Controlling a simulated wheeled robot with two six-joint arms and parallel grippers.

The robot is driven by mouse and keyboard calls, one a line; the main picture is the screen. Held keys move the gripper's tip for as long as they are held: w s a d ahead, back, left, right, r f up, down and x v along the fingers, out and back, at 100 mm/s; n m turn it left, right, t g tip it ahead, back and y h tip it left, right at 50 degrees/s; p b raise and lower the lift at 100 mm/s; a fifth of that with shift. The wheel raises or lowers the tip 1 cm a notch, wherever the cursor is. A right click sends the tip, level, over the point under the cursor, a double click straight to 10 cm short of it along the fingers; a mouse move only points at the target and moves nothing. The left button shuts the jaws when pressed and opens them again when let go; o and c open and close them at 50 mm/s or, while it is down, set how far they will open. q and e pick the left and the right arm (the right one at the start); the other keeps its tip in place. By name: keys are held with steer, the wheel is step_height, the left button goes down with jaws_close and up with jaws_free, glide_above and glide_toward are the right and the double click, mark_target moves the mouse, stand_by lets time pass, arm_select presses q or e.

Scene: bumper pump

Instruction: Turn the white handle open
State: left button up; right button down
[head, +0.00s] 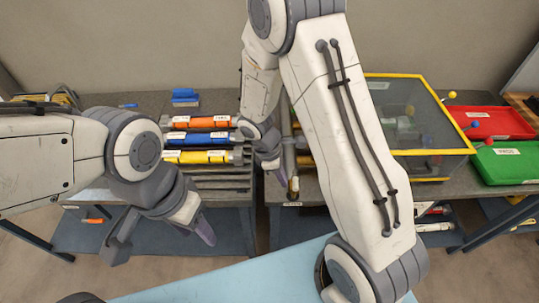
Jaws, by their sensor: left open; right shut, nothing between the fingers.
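A small cream-white piece (294,185), which looks like the white handle, is at the front edge of the bench, at the lower end of a grey vertical pipe. My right gripper (278,173) is just left of it, pointing down, with its fingers together and nothing between them. I cannot tell whether it touches the handle. My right forearm hides much of the area behind and right of the handle. My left gripper (160,240) is open and empty, low in front of the bench at the left, well away from the handle.
Orange, blue and yellow cylinders (202,157) lie in a rack on the left of the bench. A yellow-framed clear box (418,110) stands at the right. Beyond it are a red bin (490,122) and a green bin (508,165). A light-blue surface (240,285) is in the foreground.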

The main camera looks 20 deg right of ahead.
steer(key=w+a+f+p+v, duration=0.1)
steer(key=a+p+v, duration=0.1)
steer(key=v, duration=1)
arm_select(q)
steer(key=shift+w+a+r+p, duration=0.15)
steer(key=shift+r+p, duration=0.4)
steer(key=shift+r, duration=0.6)
steer(key=shift+s+a+r+p, duration=0.15)
steer(key=shift+r+p, duration=0.35)
steer(key=shift+r, duration=0.6)
arm_select(e)
steer(key=s+d+f, duration=0.2)
steer(key=d+f, duration=0.4)
steer(key=f, duration=0.4)
steer(key=shift+d+f, duration=0.2)
steer(key=shift+f, duration=0.1)
arm_select(q)
steer(key=shift+w, duration=0.1)
